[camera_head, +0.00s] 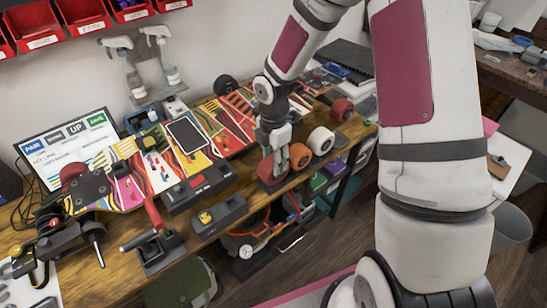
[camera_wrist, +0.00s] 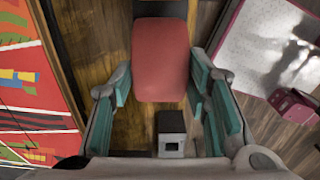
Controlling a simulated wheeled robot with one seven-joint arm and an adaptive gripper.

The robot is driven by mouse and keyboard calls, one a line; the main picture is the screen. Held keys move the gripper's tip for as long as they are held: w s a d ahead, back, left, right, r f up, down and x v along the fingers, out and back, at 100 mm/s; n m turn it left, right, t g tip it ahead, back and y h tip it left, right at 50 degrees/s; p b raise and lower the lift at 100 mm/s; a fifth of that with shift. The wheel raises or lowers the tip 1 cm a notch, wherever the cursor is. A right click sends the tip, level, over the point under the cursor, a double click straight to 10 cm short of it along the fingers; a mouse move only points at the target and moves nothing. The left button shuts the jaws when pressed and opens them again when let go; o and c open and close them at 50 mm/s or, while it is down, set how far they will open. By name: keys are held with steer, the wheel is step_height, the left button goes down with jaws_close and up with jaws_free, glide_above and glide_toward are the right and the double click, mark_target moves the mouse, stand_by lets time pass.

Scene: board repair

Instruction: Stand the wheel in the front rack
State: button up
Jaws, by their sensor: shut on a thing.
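My gripper (camera_head: 277,164) reaches down to the front edge of the wooden bench. In the wrist view its teal finger pads (camera_wrist: 160,85) are shut on the sides of a red wheel (camera_wrist: 160,58). This red wheel also shows in the head view (camera_head: 267,170), low at the bench edge and partly hidden by the fingers. A dark rack (camera_head: 273,186) shows beneath it; I cannot tell whether the wheel is seated in it.
A grey block with a yellow knob (camera_head: 218,215) and a clamp tool (camera_head: 153,245) stand left along the front edge. Below the edge is a shelf with bins (camera_head: 318,182).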

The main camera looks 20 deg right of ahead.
steer(key=shift+f, duration=0.2)
steer(key=o, duration=1.3)
steer(key=shift+c, duration=0.2)
steer(key=c, duration=0.3)
steer(key=shift+r, duration=0.15)
steer(key=shift+r+p, duration=2.45)
steer(key=shift+r, duration=1.2)
